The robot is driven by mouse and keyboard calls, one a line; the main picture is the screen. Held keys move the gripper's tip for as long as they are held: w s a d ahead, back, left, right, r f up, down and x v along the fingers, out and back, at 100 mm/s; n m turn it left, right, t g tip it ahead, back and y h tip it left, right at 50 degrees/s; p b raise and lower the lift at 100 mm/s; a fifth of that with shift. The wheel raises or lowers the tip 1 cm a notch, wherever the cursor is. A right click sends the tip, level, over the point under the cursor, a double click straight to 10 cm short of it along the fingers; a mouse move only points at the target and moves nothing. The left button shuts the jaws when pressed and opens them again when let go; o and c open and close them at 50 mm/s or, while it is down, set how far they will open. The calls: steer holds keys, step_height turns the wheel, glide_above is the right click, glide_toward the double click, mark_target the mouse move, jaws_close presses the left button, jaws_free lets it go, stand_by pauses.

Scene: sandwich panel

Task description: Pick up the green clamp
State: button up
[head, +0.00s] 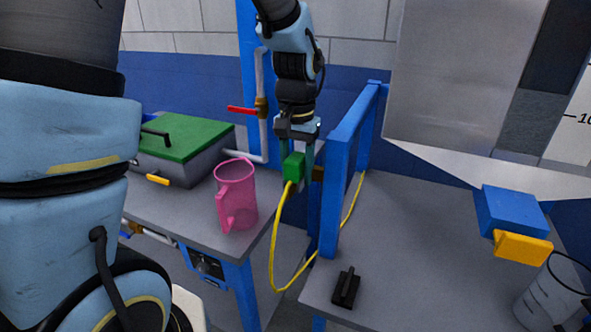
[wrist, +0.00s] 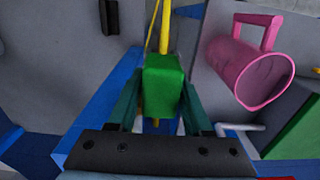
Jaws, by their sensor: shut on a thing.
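The green clamp (head: 293,167) is a small green block with a yellow cable (head: 274,235) hanging from it in a loop. My gripper (head: 297,160) points down and is shut on the green clamp, above the gap between two tables and left of a blue frame. In the wrist view the green clamp (wrist: 164,85) sits between the two dark teal fingers of my gripper (wrist: 162,100). The cable (wrist: 165,28) runs away from its far end.
A pink jug (head: 237,195) and a grey box with a green lid (head: 180,135) stand on the left table. The blue frame (head: 338,150) edges the right table, which holds a black block (head: 346,288), a blue-and-yellow object (head: 513,215) and a clear jug (head: 550,295).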

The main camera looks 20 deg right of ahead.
jaws_close()
